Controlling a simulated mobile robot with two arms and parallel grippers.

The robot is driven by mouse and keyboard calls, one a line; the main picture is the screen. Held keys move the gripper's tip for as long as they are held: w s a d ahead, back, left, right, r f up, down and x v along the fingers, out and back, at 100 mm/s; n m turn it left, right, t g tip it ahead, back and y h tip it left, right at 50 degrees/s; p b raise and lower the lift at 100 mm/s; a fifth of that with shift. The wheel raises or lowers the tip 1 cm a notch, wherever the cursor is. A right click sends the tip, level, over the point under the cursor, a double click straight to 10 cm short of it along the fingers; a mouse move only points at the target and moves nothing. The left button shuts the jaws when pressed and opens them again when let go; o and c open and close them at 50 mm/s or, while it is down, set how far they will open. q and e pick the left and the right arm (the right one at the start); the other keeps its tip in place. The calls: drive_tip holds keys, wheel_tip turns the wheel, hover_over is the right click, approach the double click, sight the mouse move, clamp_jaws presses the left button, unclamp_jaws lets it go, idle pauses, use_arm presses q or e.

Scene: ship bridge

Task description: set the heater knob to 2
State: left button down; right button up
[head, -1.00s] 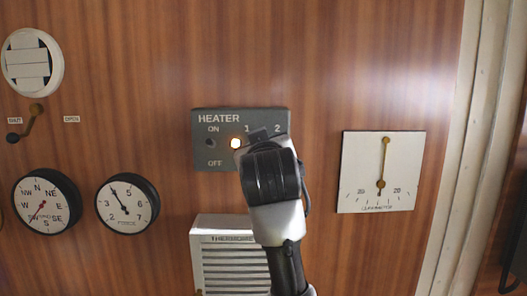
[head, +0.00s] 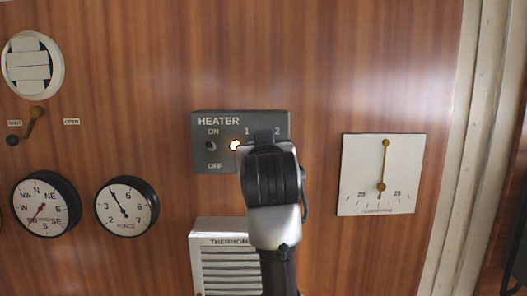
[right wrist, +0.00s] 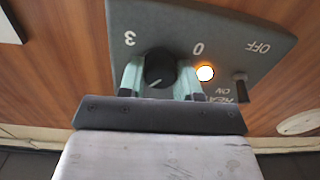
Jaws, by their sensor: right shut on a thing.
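The heater panel (head: 225,122) is a dark grey plate on the wood wall, with a lit lamp (head: 235,146) and a toggle switch (head: 210,146). My right gripper (head: 263,140) is in front of its right part and hides the knob in the head view; the labels 1 and 2 show above it. In the right wrist view the panel (right wrist: 135,20) is upside down, and the black round knob (right wrist: 158,64) sits between the two fingers of my right gripper (right wrist: 160,78), shut on it. A faint light mark shows on the knob's lower part; the number it faces is hidden. My left gripper is not in view.
A white louvred thermometer box (head: 222,224) is just below the panel. A white clinometer plate (head: 350,190) hangs to the right. Two round dials, a compass (head: 62,190) and a force gauge (head: 142,193), and a vent with a small lever (head: 35,115) are at the left.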

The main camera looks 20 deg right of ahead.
drive_tip(key=o, duration=0.9)
drive_tip(key=shift+w, duration=0.1)
drive_tip(key=b+v, duration=0.4)
drive_tip(key=v, duration=0.6)
drive_tip(key=shift+s+f, duration=0.1)
drive_tip(key=shift+s, duration=0.3)
